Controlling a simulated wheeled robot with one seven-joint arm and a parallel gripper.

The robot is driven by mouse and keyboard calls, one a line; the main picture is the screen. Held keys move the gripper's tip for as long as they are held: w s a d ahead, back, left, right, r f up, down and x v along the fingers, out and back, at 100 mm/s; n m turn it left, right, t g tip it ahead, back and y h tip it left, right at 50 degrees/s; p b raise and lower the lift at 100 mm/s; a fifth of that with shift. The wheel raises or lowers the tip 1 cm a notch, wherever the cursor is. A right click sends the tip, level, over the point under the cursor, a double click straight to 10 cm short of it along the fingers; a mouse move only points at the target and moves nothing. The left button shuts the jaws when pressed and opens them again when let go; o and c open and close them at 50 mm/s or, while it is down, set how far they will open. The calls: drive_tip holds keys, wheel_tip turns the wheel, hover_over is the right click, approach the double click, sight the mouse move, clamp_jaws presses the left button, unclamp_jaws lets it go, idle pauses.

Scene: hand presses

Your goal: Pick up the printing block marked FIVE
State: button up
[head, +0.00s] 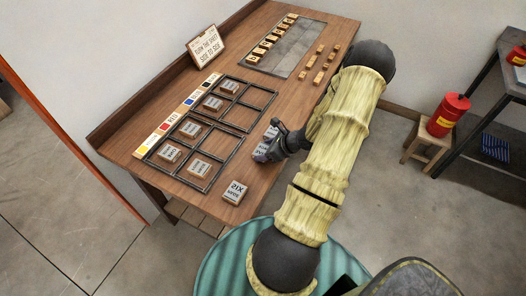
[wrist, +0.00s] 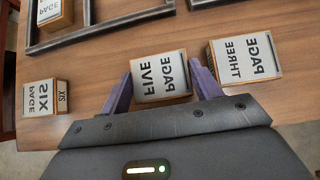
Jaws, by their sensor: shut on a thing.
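The printing block marked FIVE (wrist: 160,76) sits between the two fingers of my gripper (wrist: 162,92) in the wrist view. Its face reads PAGE FIVE in dark mirrored letters on grey, with wooden sides. My gripper is shut on it, a finger against each side. In the head view my gripper (head: 268,153) is over the table right of the frame, and the block (head: 260,154) is partly hidden by it. I cannot tell whether the block is clear of the table.
The THREE block (wrist: 244,58) stands close right of my gripper, and the SIX block (wrist: 42,98) lies left. A dark compartment frame (head: 190,136) holds several blocks on the wooden table (head: 262,190). A sign (head: 205,46), a grey tray (head: 289,63) and small wooden pieces (head: 319,66) lie farther back.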

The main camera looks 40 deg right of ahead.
drive_tip(key=shift+r, duration=0.15)
wheel_tip(320, 180, up, 10)
idle(0.5)
idle(0.5)
